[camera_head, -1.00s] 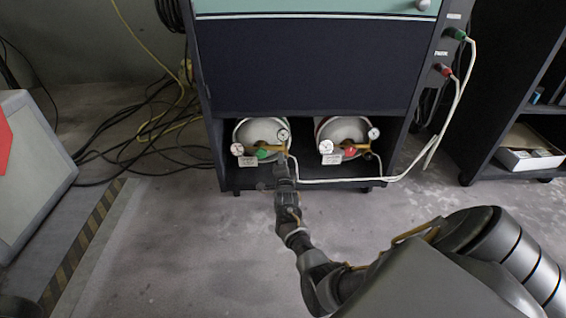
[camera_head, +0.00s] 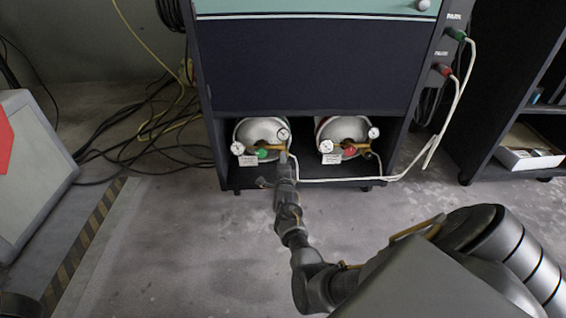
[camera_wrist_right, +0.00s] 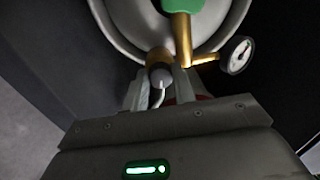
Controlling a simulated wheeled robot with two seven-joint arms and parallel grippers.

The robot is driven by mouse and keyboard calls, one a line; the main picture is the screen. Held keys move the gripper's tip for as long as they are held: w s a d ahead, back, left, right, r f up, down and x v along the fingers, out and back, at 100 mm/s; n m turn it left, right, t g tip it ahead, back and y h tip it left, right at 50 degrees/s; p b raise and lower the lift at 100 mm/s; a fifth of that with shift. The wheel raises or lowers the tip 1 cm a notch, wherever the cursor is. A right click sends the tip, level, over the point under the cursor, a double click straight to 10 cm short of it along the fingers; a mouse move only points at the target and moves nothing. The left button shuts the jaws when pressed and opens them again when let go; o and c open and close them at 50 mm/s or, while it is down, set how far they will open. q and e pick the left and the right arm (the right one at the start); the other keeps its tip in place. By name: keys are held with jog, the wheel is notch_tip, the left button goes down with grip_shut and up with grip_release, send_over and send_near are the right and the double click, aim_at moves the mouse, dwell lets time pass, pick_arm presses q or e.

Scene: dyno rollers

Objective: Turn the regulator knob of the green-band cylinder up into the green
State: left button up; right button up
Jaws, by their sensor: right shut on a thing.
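The left cylinder (camera_head: 250,131) lies in the cabinet's lower bay, with a green valve handle (camera_head: 263,153), a brass regulator and two small gauges (camera_head: 238,148) (camera_head: 283,134). My right gripper (camera_head: 284,160) reaches it from below. In the head view the knob is hidden by the gripper. My left gripper is out of view.
The right cylinder (camera_head: 342,129) with a red handle (camera_head: 348,151) lies beside it in the bay. White hoses (camera_head: 400,177) run along the bay's front and up the cabinet's right side. Black cables (camera_head: 110,160) lie left. The floor in front of the cabinet is mostly clear.

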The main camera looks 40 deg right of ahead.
jog(key=o, duration=1)
